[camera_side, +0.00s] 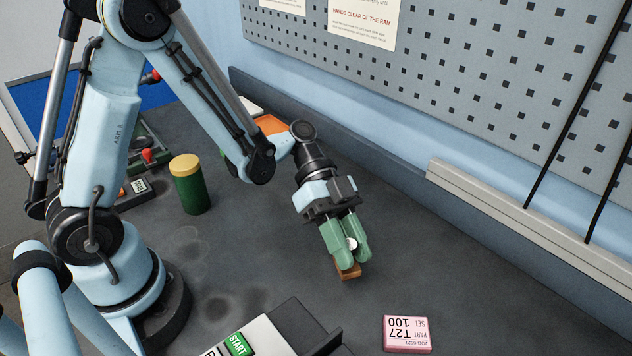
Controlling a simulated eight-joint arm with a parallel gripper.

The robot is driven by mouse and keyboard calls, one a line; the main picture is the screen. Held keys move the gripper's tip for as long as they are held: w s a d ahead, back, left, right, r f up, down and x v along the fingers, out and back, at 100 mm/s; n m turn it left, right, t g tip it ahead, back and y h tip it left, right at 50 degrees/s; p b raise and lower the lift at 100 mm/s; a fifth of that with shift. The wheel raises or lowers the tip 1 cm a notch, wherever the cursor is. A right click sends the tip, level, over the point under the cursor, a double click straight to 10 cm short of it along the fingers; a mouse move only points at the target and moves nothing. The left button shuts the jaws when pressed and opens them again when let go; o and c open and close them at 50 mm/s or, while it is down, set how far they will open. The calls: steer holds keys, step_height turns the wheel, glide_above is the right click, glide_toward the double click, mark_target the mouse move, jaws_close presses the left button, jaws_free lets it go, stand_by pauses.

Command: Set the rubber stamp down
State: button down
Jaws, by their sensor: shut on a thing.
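My gripper (346,244) has green fingers and points down over the dark bench, near the middle of the side view. It is shut on the rubber stamp (348,270). The stamp's brown block shows below the fingertips, and a small pale part shows between the fingers. The fingers hide the rest of the stamp. The block is at or close above the bench top (270,240); I cannot tell whether it touches.
A pink card block (407,334) lies to the lower right. A machine with a green START label (237,344) stands at the front. A green canister with a yellow lid (190,184) stands to the left. Bench right of my gripper is clear up to the grey rail (520,215).

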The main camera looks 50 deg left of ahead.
steer(key=shift+w+a+f, duration=0.2)
steer(key=shift+w+f, duration=0.05)
steer(key=shift+f, duration=2)
steer(key=c, duration=0.8)
jaws_free()
steer(key=shift+c, duration=0.2)
